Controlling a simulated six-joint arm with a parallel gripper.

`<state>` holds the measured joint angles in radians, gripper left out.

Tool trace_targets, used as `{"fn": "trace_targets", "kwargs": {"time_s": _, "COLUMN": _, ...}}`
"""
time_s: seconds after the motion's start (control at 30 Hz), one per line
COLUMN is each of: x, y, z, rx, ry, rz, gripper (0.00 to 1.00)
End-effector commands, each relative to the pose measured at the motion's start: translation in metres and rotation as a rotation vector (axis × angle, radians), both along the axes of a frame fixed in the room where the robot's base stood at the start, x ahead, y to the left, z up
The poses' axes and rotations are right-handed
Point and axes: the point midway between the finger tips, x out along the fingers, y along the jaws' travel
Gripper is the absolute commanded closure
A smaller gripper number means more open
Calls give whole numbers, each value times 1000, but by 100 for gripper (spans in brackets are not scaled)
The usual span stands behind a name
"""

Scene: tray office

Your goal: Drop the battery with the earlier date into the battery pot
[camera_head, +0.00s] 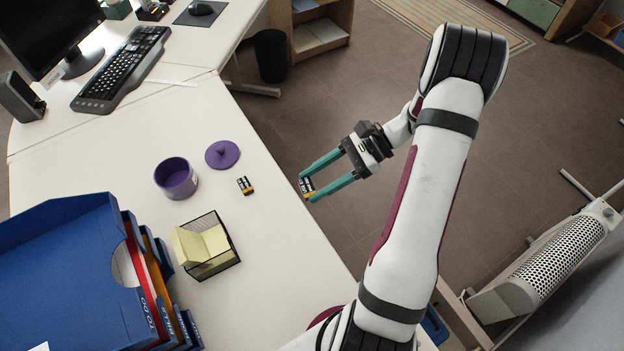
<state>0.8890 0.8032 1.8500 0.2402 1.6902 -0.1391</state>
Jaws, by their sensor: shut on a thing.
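My gripper (307,188) has teal fingers and is shut on a battery (306,186), small, black and yellow, at the fingertips near the desk's right edge. I cannot tell how far above the desk it is. A second black and yellow battery (245,186) lies on the desk to the left of my gripper. The dates on both batteries are too small to read. The purple pot (176,179) stands open on the desk, further left. Its purple lid (222,154), with a knob, lies on the desk beside it.
A black mesh holder with yellow notes (206,246) stands in front of the pot. Blue stacked trays (70,270) fill the lower left. A keyboard (121,69) and monitor (45,30) are at the back. The desk (270,240) right of the holder is clear.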

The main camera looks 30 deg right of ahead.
Motion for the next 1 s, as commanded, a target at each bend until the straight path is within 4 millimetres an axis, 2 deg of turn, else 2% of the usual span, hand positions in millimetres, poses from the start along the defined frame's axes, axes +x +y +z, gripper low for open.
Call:
{"fn": "trace_targets", "kwargs": {"time_s": 0.07, "x": 2, "y": 1, "z": 0, "rx": 0, "ry": 0, "rz": 1, "gripper": 100}}
{"fn": "trace_targets", "kwargs": {"time_s": 0.17, "x": 18, "y": 5, "z": -1, "rx": 0, "ry": 0, "rz": 4, "gripper": 100}}
{"fn": "trace_targets", "kwargs": {"time_s": 0.27, "x": 50, "y": 17, "z": 1, "rx": -1, "ry": -2, "rz": 8, "gripper": 100}}
{"fn": "trace_targets", "kwargs": {"time_s": 0.37, "x": 93, "y": 40, "z": 6, "rx": -1, "ry": -4, "rz": 8, "gripper": 100}}
{"fn": "trace_targets", "kwargs": {"time_s": 0.47, "x": 137, "y": 73, "z": 14, "rx": -1, "ry": -4, "rz": 6, "gripper": 100}}
{"fn": "trace_targets", "kwargs": {"time_s": 0.6, "x": 191, "y": 134, "z": 34, "rx": 0, "ry": -6, "rz": 4, "gripper": 100}}
{"fn": "trace_targets", "kwargs": {"time_s": 0.7, "x": 216, "y": 174, "z": 48, "rx": 1, "ry": -5, "rz": 2, "gripper": 100}}
{"fn": "trace_targets", "kwargs": {"time_s": 0.83, "x": 231, "y": 207, "z": 60, "rx": 1, "ry": -2, "rz": 2, "gripper": 100}}
{"fn": "trace_targets", "kwargs": {"time_s": 0.93, "x": 235, "y": 216, "z": 61, "rx": 1, "ry": 0, "rz": 0, "gripper": 100}}
{"fn": "trace_targets", "kwargs": {"time_s": 1.0, "x": 235, "y": 218, "z": 54, "rx": 2, "ry": 3, "rz": -1, "gripper": 100}}
